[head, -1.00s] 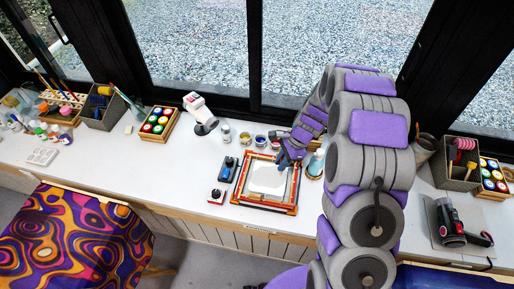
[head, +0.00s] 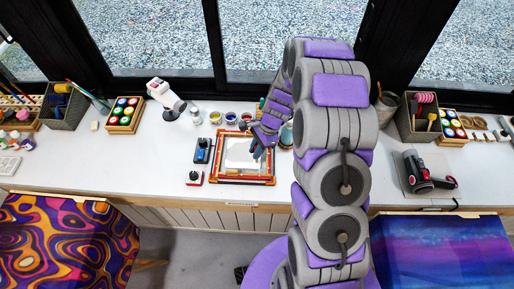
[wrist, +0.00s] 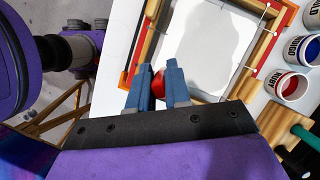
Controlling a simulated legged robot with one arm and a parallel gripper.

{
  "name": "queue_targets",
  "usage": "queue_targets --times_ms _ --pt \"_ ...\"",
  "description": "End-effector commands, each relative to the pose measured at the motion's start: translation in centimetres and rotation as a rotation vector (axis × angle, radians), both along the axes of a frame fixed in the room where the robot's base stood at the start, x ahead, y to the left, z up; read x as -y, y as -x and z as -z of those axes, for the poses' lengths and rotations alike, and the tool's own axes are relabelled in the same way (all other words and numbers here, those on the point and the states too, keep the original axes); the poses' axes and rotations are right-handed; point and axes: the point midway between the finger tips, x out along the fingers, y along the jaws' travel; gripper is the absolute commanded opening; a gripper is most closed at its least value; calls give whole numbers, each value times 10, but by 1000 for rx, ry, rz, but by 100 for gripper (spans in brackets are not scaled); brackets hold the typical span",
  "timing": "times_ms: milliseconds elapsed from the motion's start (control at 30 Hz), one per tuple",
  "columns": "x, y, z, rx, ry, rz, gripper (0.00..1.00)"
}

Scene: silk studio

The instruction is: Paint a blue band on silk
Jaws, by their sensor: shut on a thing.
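The white silk (head: 238,152) lies stretched in a wood and orange frame (head: 243,181) on the counter. In the wrist view the silk (wrist: 195,45) looks white with a grey shadow, and I see no blue on the part in view. My gripper (head: 260,150) is over the right part of the frame. In the wrist view my gripper (wrist: 160,80) is shut on a red rounded thing (wrist: 158,84), mostly hidden between the blue fingers. The indigo jar (wrist: 300,50) and ruby jar (wrist: 291,86) stand beside the frame.
Small paint jars (head: 230,118) stand behind the frame. A white lamp-like thing (head: 160,90) is at the back.

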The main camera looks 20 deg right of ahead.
Motion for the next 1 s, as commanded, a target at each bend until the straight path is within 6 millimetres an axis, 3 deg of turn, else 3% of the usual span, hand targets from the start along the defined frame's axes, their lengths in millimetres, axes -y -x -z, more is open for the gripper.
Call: queue_targets --times_ms 467,1000 --pt "2 0 25 0 -2 -1 0" --pt "10 -26 24 1 0 -1 0"
